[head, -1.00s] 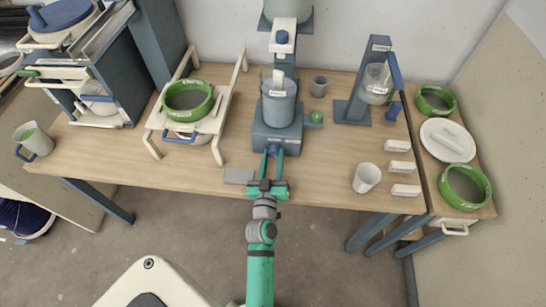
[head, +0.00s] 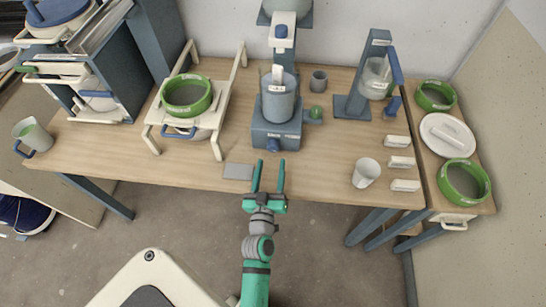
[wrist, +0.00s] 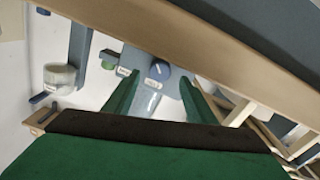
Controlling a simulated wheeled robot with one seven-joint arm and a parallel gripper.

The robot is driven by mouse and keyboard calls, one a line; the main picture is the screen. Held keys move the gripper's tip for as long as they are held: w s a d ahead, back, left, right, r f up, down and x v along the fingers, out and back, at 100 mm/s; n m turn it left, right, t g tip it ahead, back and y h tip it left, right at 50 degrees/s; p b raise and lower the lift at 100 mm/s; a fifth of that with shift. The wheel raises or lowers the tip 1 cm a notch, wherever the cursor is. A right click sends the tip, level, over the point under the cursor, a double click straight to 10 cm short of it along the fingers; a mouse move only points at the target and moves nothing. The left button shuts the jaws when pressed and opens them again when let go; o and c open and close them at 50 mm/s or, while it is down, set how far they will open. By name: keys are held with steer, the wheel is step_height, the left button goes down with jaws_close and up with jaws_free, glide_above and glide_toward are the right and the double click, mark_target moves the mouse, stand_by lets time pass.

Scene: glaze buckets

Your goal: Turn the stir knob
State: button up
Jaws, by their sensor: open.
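The blue knob (head: 272,145) is on the front of the blue-grey stirrer base (head: 290,131), which stands on the table and carries a grey bucket (head: 279,103). In the wrist view the round knob (wrist: 159,69) shows a pale line on its face, between my fingers. My gripper (head: 270,164) is open and empty, in front of the knob near the table's front edge. Its two green fingers point at the knob and are apart from it. The small labels near the knob are too small to read.
A green knob (head: 315,113) sticks out right of the base. A flat grey plate (head: 238,171) lies left of my fingers. A white cup (head: 366,172) and white labelled blocks (head: 401,162) stand to the right. A cream rack (head: 219,133) holds a green-rimmed sieve (head: 186,112).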

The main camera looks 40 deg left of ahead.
steer(key=v, duration=0.5)
stand_by(0.3)
